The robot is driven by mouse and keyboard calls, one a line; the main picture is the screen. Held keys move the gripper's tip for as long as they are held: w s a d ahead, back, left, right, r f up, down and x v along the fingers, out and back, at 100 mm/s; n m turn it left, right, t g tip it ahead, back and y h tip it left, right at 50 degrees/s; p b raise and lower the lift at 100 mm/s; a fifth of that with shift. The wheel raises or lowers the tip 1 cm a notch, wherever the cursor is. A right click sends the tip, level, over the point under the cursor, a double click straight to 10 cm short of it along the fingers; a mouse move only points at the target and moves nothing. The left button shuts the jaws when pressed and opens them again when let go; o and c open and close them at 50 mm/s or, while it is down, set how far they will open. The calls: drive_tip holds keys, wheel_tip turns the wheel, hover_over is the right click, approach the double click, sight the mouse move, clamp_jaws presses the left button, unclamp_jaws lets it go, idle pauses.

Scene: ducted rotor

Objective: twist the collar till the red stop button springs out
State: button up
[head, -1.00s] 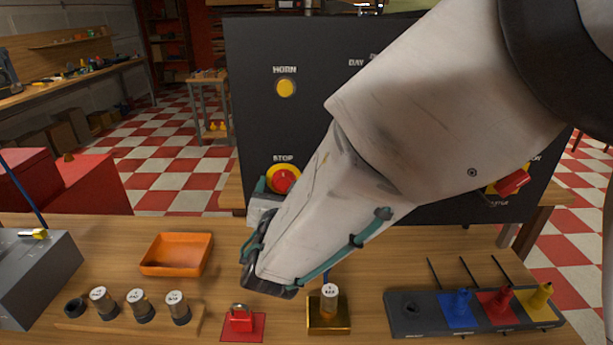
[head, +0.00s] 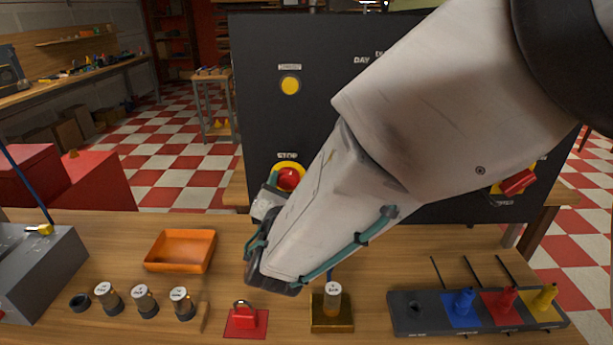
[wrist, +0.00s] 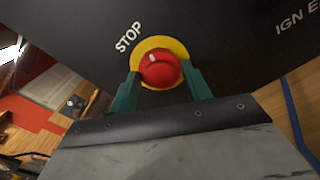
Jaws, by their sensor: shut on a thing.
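The red stop button (wrist: 160,69) sits in front of a round yellow plate (wrist: 161,47) under the STOP lettering, with a white mark on its upper part. My gripper (wrist: 163,82) is shut on the button, a teal finger on each side of it. In the head view the red button (head: 288,178) and yellow plate (head: 284,164) show on the dark panel, partly hidden by my gripper. I cannot make out a separate collar, or whether the button is in or out.
The dark panel (head: 262,112) stands behind the bench and carries a yellow horn button (head: 290,85) and a red knob (head: 518,181).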

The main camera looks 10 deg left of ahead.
drive_tip(key=shift+m, duration=1.5)
drive_tip(key=o, duration=1)
drive_tip(key=v, duration=0.7)
drive_tip(key=shift+s, duration=0.4)
